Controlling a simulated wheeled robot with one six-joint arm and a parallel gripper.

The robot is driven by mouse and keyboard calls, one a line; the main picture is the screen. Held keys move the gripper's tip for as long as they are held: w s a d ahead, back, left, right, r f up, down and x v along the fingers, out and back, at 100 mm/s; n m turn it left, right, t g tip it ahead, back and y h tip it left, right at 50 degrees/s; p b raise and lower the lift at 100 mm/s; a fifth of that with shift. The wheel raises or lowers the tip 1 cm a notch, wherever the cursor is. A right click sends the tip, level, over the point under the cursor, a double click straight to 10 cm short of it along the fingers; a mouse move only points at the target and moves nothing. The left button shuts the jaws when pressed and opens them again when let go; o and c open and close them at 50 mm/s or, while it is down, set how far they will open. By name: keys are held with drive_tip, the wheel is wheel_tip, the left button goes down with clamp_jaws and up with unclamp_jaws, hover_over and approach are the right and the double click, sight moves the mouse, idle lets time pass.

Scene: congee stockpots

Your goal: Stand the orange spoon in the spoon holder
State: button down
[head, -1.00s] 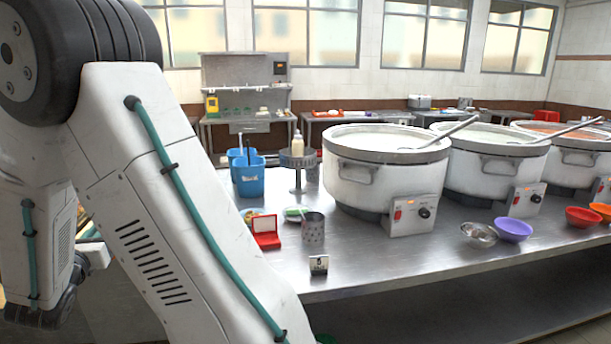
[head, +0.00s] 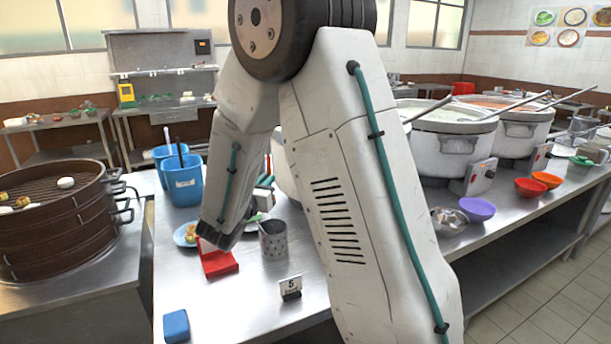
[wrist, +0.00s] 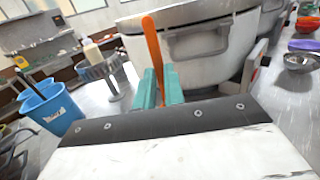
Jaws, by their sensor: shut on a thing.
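In the wrist view my gripper (wrist: 160,88) is shut on the orange spoon (wrist: 153,50). The long spoon sticks up between the two teal fingers, leaning slightly left, in front of a large white pot. Its lower part is hidden by my gripper. In the head view a perforated metal cylinder, which looks like the spoon holder (head: 273,241), stands upright on the steel counter beside my arm. It is not seen in the wrist view. My arm hides most of my gripper in the head view.
Blue buckets (head: 183,180) stand behind. A bamboo steamer (head: 62,232) is at left. White pots (head: 452,140) stand at right. The front counter has bare room.

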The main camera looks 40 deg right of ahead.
drive_tip(key=shift+s+d+f, duration=0.1)
drive_tip(key=shift+d+f, duration=0.1)
drive_tip(key=shift+f, duration=0.35)
drive_tip(key=shift+s+d+f, duration=0.1)
drive_tip(key=shift+d+f, duration=0.15)
drive_tip(key=shift+f, duration=0.35)
drive_tip(key=shift+s+d+f, duration=0.1)
drive_tip(key=shift+d+f, duration=0.1)
drive_tip(key=shift+f, duration=0.35)
drive_tip(key=shift+f, duration=0.15)
drive_tip(key=shift+s+a+f, duration=0.1)
drive_tip(key=shift+a+f, duration=0.05)
drive_tip(key=shift+f, duration=4.2)
drive_tip(key=c, duration=1.4)
unclamp_jaws()
drive_tip(key=shift+a+f, duration=0.1)
